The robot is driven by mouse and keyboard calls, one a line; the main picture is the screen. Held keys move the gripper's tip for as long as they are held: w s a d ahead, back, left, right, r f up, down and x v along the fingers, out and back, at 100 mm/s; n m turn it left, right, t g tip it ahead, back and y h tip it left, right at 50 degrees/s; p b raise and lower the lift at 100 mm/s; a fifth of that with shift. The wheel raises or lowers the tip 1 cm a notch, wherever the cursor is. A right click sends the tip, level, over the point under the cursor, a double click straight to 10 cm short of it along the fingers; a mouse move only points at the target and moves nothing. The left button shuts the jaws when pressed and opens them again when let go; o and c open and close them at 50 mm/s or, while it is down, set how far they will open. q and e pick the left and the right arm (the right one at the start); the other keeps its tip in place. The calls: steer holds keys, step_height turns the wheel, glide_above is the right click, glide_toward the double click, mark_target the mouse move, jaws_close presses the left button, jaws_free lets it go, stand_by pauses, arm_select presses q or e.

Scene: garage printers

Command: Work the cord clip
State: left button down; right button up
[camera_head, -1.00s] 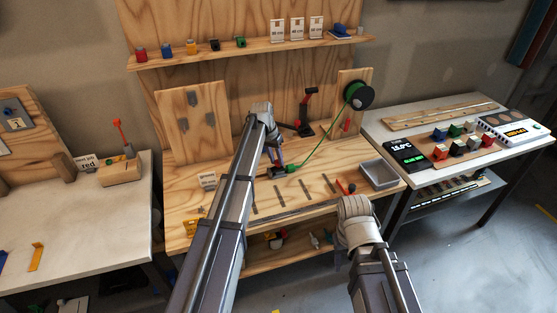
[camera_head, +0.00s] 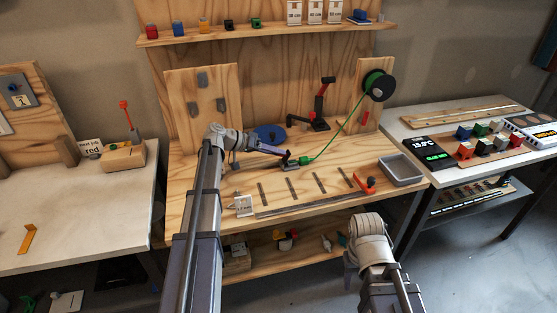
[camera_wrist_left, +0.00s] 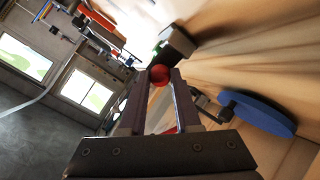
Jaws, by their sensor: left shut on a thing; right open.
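The cord clip (camera_head: 291,164) is a small grey block with a green part, on the wooden bench. A green cord (camera_head: 335,139) runs from it up to the dark green spool (camera_head: 378,86). My left gripper (camera_head: 284,155) comes in from the left at the clip. In the left wrist view its fingers (camera_wrist_left: 158,84) are shut on a red ball knob (camera_wrist_left: 160,75), and the grey clip block (camera_wrist_left: 178,42) is just beyond. The knob's link to the clip is hidden. My right gripper (camera_head: 351,266) is low in front of the bench, open, its fingers mostly hidden by the wrist.
A blue disc (camera_head: 270,134) is behind my left gripper and also shows in the left wrist view (camera_wrist_left: 258,112). A black and red stand (camera_head: 321,108) is behind the clip. A grey tray (camera_head: 402,170) and a red-handled tool (camera_head: 366,186) are at the bench's right. Slots mark the front.

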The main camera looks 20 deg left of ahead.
arm_select(q)
steer(key=shift+s+a+f+t+h+b, duration=0.35)
steer(key=shift+h+b, duration=0.25)
steer(key=shift+b, duration=0.5)
arm_select(e)
steer(key=shift+f, duration=1.6)
arm_select(q)
steer(key=shift+w+d, duration=0.1)
steer(key=c, duration=0.6)
jaws_free()
steer(key=shift+r, duration=0.1)
arm_select(e)
steer(key=shift+r, duration=0.1)
arm_select(q)
steer(key=p+v, duration=0.2)
steer(key=v, duration=0.4)
steer(key=shift+r, duration=0.1)
steer(key=shift+p+v, duration=0.4)
steer(key=shift+v, duration=0.45)
arm_select(e)
steer(key=shift+r, duration=1.3)
steer(key=shift+r, duration=0.1)
